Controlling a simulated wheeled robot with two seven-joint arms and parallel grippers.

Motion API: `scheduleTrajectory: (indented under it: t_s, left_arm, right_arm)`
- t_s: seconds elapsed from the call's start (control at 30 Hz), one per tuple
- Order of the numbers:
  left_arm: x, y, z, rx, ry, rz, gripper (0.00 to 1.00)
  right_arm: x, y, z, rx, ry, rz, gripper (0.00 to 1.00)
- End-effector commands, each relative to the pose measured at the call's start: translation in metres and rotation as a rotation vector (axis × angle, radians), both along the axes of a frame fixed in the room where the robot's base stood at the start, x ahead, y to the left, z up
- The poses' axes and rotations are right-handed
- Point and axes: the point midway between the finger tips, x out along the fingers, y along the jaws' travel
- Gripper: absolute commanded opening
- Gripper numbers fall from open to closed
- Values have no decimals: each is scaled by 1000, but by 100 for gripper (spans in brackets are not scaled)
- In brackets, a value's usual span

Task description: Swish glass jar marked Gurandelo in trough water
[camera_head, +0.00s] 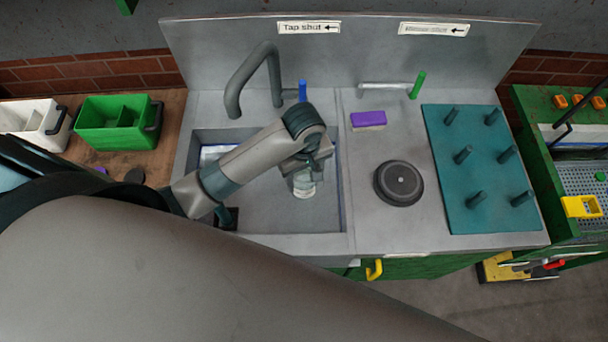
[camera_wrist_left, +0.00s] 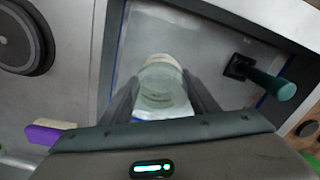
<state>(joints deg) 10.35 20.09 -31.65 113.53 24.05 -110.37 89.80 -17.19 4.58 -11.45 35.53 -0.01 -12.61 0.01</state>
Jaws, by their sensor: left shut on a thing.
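The glass jar (camera_head: 304,184) is in the sink trough (camera_head: 264,238), below my left gripper (camera_head: 304,167). It is pale, see-through glass with a white band or label; I cannot read the marking. In the left wrist view the jar (camera_wrist_left: 162,88) sits between the two dark fingers of my left gripper (camera_wrist_left: 163,100), which is shut on it. The trough floor shows grey around the jar, and I cannot tell the water level or whether the jar touches the bottom. My right gripper is not in view.
A grey tap (camera_head: 256,72) arches over the trough's back. A dark green-handled fitting (camera_wrist_left: 264,80) stands in the trough. Right of it are a purple sponge (camera_head: 368,119), a round black disc (camera_head: 398,183) and a teal peg board (camera_head: 478,205). A green caddy (camera_head: 100,137) stands at the left.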

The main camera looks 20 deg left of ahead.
Motion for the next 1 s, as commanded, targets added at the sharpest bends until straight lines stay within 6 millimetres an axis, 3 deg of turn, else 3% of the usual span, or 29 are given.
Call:
scheduleTrajectory:
  t_s: [0.6,1.0]
  left_arm:
    - [2,1,61,1,-8,-2,26]
    - [0,0,66,-1,-1,1,26]
  right_arm:
    - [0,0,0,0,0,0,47]
    - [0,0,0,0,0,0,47]
